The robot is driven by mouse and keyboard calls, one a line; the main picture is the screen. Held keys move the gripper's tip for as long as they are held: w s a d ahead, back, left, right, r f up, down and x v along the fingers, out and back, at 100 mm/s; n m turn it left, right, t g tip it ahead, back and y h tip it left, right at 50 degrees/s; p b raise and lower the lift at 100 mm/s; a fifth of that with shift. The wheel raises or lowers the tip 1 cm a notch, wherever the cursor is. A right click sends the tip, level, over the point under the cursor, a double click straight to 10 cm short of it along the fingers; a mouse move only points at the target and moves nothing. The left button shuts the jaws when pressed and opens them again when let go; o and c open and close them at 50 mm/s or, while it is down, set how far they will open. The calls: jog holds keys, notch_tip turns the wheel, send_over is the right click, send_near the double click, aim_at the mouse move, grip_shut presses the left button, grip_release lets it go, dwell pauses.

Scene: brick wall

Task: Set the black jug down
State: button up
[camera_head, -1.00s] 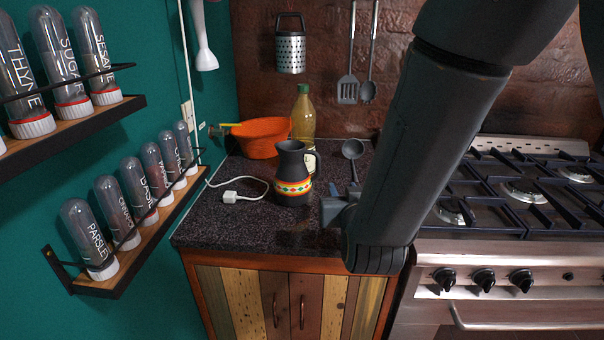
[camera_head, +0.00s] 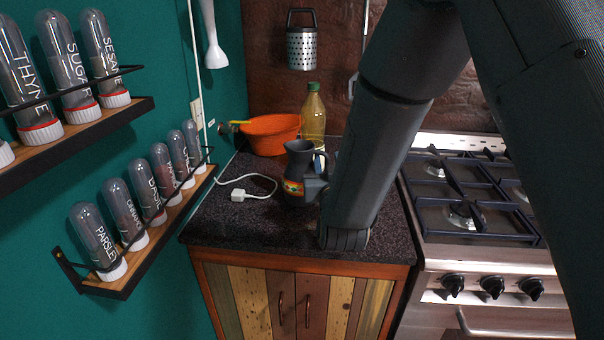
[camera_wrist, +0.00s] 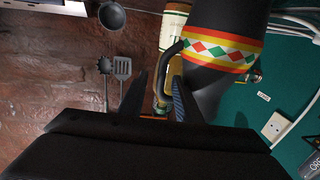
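The black jug (camera_head: 299,160) stands upright on the dark countertop (camera_head: 225,224), with a red, yellow and green patterned band around its belly. In the wrist view the jug (camera_wrist: 228,20) is upside down in the picture, with its curved black handle between my two fingers. My gripper (camera_wrist: 160,80) is at the handle side of the jug, with a visible gap between the fingers, so it looks open around the handle. In the head view my gripper (camera_head: 314,186) overlaps the right side of the jug, and my arm hides part of the fingers.
An orange bowl (camera_head: 268,135) and an oil bottle (camera_head: 313,112) stand behind the jug. A white cable with a plug (camera_head: 238,195) lies left of it. A gas stove (camera_head: 470,205) is to the right. Spice shelves (camera_head: 150,235) are on the left wall. The front-left countertop is clear.

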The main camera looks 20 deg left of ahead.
jog(key=shift+w+a, duration=0.1)
jog(key=shift+c, duration=0.3)
grip_shut()
dwell(1.1)
